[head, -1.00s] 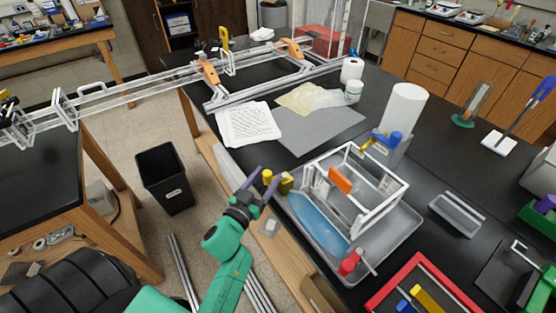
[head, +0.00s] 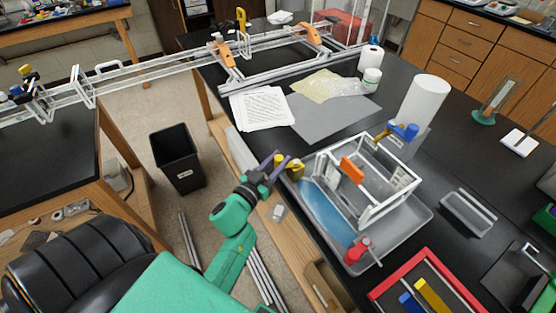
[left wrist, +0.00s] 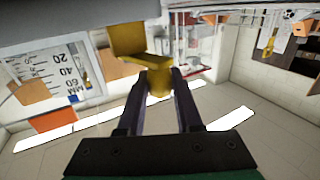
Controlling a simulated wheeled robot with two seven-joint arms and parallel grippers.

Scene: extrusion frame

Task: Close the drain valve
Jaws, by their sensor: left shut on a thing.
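A yellow valve (head: 295,169) sits at the near left end of the grey tray that holds the clear, white-framed tank (head: 372,212). My left gripper (head: 273,164) reaches it from the left. In the left wrist view, the purple fingers of my left gripper (left wrist: 160,98) are shut on the round yellow knob (left wrist: 159,80) of this valve. The wider yellow part (left wrist: 127,40) shows beyond the knob. A red valve (head: 358,250) is at the tray's front corner, and a blue and yellow valve (head: 404,131) is at the back. My right gripper is not in view.
The grey tray (head: 425,222) holds blue liquid under the tank. A red frame (head: 440,258) lies at the front right, and a clear box (head: 468,212) stands right of the tray. Papers (head: 262,108) and a grey mat (head: 335,116) lie behind. A black bin (head: 177,160) stands on the floor.

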